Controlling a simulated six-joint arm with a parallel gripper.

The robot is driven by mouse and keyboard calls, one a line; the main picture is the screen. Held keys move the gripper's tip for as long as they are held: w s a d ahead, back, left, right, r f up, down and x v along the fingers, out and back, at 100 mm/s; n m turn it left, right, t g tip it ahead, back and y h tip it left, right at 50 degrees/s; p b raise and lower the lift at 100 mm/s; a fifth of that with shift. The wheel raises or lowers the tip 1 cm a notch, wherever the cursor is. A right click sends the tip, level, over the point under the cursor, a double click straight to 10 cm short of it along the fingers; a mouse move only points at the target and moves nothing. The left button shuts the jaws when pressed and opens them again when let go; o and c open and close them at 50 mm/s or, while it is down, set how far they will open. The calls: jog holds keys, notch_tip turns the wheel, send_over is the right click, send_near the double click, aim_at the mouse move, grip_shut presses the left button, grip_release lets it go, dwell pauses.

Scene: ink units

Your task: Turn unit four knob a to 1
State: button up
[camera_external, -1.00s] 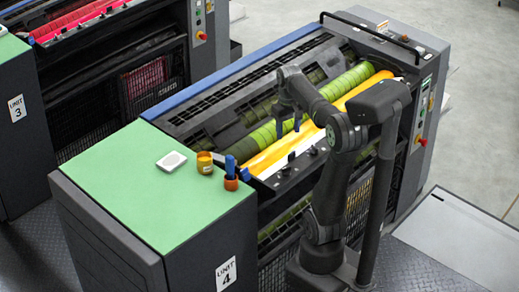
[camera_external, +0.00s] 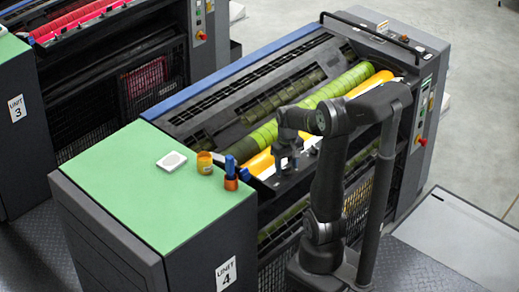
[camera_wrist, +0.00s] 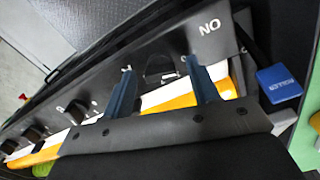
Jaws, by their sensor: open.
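Unit four is the press with the green top (camera_external: 140,180) and the "UNIT 4" label (camera_external: 226,273). A dark knob-like part (camera_wrist: 162,66) lies between and beyond my fingers. Its setting and letter are not readable. My gripper (camera_wrist: 163,78) has its two blue fingers apart and empty, one either side of that part. In the external view my gripper (camera_external: 286,162) hangs low over the panel's near end, which it partly hides.
An orange-yellow roller (camera_external: 258,164) and green rollers lie behind the panel. A blue-topped item in an orange cup (camera_external: 231,178), a yellow tin (camera_external: 205,163) and a white tray (camera_external: 171,161) stand on the green top. A blue block (camera_wrist: 279,84) shows right of my fingers.

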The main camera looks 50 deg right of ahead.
jog(key=c, duration=1)
jog(key=m, duration=0.4)
jog(key=shift+m, duration=0.4)
jog(key=m, duration=0.4)
jog(key=shift+w+a+m, duration=0.1)
jog(key=shift+m, duration=0.3)
jog(key=o, duration=1)
